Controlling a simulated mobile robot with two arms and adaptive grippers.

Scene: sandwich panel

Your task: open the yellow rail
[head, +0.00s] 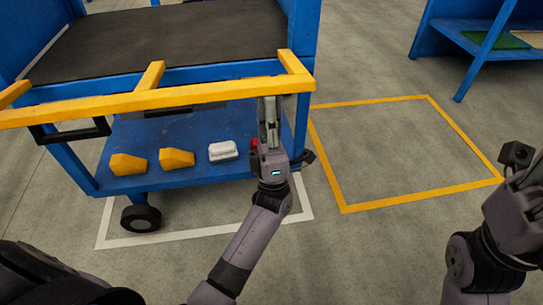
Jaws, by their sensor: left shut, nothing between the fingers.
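The yellow rail (165,98) runs across the front of a blue cart (102,157), with short yellow arms reaching back at its left, middle and right. My left gripper (268,103) is shut and empty, pointing up at the right part of the rail. Its fingertips overlap the rail's lower edge in the picture; I cannot tell whether they touch it.
The cart's dark top (170,42) lies behind the rail. Its lower shelf holds two yellow blocks (128,164) (176,158) and a white block (223,151). A black wheel (141,218) stands below. A yellow floor square (385,206) to the right is empty. Another blue table (460,32) stands farther back.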

